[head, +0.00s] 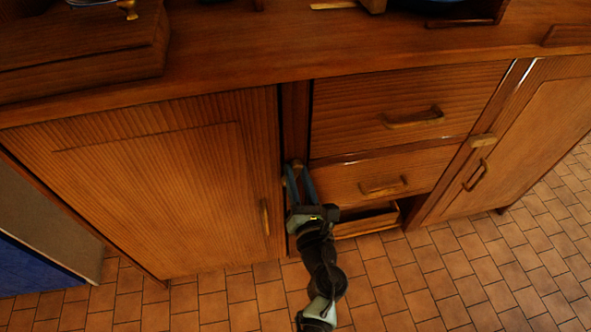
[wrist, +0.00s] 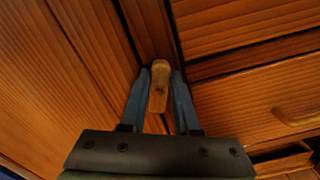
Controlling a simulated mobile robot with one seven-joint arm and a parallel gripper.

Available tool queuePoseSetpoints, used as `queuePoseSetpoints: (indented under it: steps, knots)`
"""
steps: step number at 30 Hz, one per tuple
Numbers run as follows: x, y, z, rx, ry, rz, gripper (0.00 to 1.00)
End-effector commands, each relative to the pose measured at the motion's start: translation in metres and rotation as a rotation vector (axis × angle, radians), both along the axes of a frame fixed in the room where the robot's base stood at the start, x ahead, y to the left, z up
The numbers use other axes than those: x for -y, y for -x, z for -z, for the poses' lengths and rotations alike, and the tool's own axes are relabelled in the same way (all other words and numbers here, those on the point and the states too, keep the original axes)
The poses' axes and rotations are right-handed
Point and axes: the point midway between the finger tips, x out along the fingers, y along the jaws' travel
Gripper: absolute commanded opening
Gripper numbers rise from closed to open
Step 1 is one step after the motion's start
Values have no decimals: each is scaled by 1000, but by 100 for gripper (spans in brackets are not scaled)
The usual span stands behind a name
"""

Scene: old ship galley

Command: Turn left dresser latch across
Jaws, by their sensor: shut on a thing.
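The left dresser latch (wrist: 159,88) is a small wooden block on the narrow post between the left door and the drawers. In the wrist view its long side runs roughly up and down the picture, near the line of the post. My gripper (wrist: 160,76) has one blue finger on each side of the latch and is shut on it. In the head view my gripper (head: 297,170) reaches up to the post from below, and its fingers hide most of the latch. The left door (head: 150,190) is closed and has a vertical handle (head: 265,217).
Two drawers with handles (head: 411,117) are right of the post. A lower drawer (head: 368,222) stands a little open beside my wrist. A right latch (head: 483,140) lies at the edge of the right door (head: 530,145). The tiled floor (head: 430,280) in front is clear.

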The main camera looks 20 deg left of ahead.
Motion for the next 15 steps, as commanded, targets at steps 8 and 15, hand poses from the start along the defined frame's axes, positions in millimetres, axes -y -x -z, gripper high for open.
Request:
queuePoseSetpoints:
  steps: [8, 15]
  knots:
    - [4, -3, 0, -150, -222, 1, 0]
    - [7, -4, 4, -279, -410, 1, 0]
